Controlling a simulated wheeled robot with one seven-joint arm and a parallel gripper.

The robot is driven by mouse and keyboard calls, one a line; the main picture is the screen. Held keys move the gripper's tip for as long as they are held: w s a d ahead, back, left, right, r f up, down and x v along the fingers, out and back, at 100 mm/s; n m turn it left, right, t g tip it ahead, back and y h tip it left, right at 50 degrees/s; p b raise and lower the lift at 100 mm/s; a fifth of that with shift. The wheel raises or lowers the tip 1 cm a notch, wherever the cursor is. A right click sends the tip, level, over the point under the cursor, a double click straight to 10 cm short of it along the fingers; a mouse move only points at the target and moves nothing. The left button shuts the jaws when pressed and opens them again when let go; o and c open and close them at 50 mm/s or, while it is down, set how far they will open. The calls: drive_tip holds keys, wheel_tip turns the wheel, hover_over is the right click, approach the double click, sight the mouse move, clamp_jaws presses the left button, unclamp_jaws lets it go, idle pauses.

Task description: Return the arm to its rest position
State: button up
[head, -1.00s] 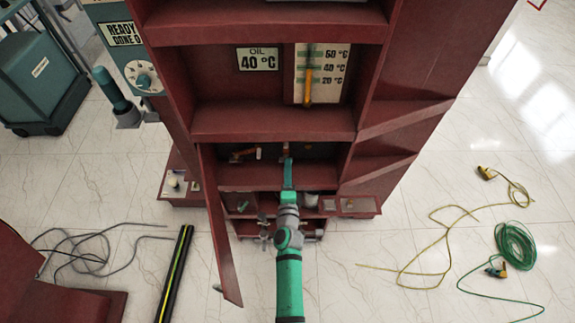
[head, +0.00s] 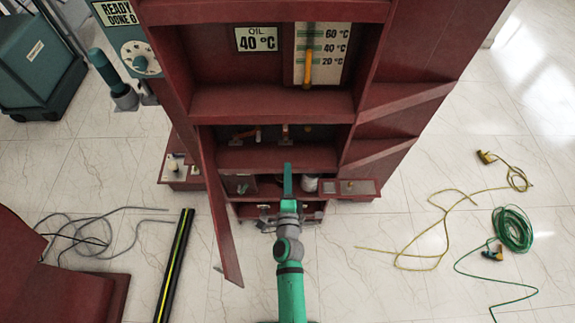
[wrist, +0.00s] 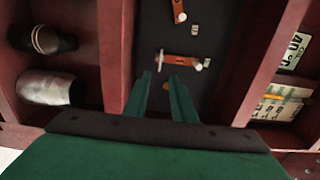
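My gripper (head: 288,178) is in front of the lower compartments of the dark red cabinet (head: 270,104). It overlaps a lower shelf in the head view. In the wrist view its two green fingers (wrist: 160,80) stand apart with nothing between them. Beyond the fingertips is a dark compartment back with two orange-brown levers, one upper (wrist: 179,12) and one lower (wrist: 180,60). The arm (head: 291,290) reaches forward from the bottom of the head view.
The cabinet's narrow red door (head: 222,225) hangs open left of my arm. A black-and-yellow bar (head: 176,262) lies on the floor at left. A green cable coil (head: 512,230) and a yellow cable (head: 430,225) lie at right. Floor between arm and cables is clear.

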drive_tip(key=s+r+n+g, duration=0.3)
drive_tip(key=s+n, duration=1)
drive_tip(key=s, duration=1.5)
drive_tip(key=s+r+n, duration=0.5)
drive_tip(key=s+r, duration=0.2)
drive_tip(key=r, duration=0.1)
drive_tip(key=shift+s+a, duration=0.2)
drive_tip(key=shift+a, duration=0.05)
drive_tip(key=shift+f, duration=0.1)
